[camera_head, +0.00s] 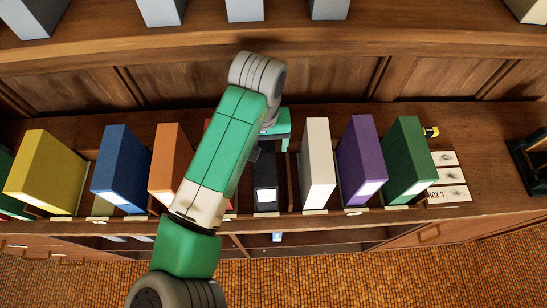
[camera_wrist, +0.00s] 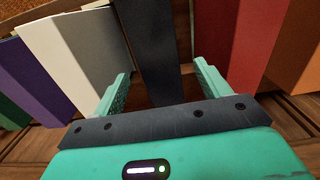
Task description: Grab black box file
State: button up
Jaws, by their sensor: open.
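The black box file (camera_head: 265,172) stands upright on the shelf, partly hidden behind my arm in the head view. In the wrist view the black box file (camera_wrist: 152,40) runs down from the top edge into the space between the fingers. My gripper (camera_wrist: 162,70) is open, with one green finger on each side of the file and a visible gap at both sides. In the head view my gripper (camera_head: 278,128) is at the far upper end of the file, its fingertips hidden. I cannot tell how deep the fingers reach.
A white file (camera_head: 318,160) stands right of the black one, with purple (camera_head: 362,155) and green (camera_head: 408,160) files beyond. A red file (camera_wrist: 228,45) is its other neighbour, mostly hidden by my arm in the head view. Orange (camera_head: 168,160), blue (camera_head: 120,165) and yellow (camera_head: 45,175) files stand left.

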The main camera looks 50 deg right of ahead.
aim_at(264, 151)
notch_tip(264, 151, down, 7)
jog(key=shift+d+r, duration=0.1)
jog(key=shift+d, duration=0.05)
grip_shut()
dwell(0.5)
